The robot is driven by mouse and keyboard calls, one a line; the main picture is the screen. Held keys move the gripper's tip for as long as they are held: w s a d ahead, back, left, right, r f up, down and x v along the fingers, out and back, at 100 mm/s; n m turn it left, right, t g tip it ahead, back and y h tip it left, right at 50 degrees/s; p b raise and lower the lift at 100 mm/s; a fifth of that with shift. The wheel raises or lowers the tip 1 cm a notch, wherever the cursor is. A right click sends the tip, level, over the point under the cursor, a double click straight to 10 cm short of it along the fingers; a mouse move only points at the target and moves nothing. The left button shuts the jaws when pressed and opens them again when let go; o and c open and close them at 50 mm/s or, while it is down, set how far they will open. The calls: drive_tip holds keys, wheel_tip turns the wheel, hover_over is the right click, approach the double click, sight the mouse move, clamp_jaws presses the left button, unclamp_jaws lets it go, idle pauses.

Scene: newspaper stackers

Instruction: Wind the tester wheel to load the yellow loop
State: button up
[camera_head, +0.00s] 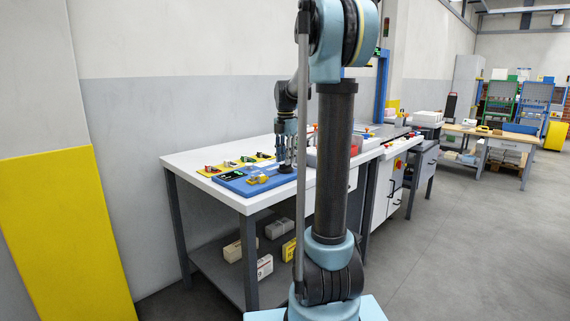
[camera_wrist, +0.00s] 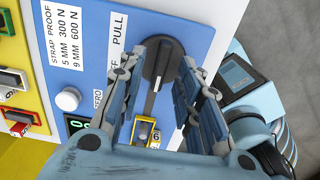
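The blue tester (camera_wrist: 84,20) lies on the white bench and carries a round black wheel (camera_wrist: 163,62) with a pointer bar towards the loop. The small yellow loop (camera_wrist: 147,130) sits on the tester below the wheel in the wrist view; it also shows in the head view (camera_head: 258,179). My gripper (camera_wrist: 160,64) points down over the tester, one finger on each side of the wheel. I cannot tell whether the fingers touch it. The gripper also shows in the head view (camera_head: 286,166). A green display (camera_wrist: 80,124) is partly hidden by my gripper.
A white button (camera_wrist: 68,98) and printed labels are on the tester. Yellow pads with small coloured items (camera_head: 229,164) lie behind it on the bench (camera_head: 190,158). Boxes (camera_head: 265,266) stand on the lower shelf. Open floor lies at the right.

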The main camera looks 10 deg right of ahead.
sight(286, 167)
drive_tip(key=shift+f, duration=1.1)
drive_tip(key=shift+c, duration=0.6)
clamp_jaws()
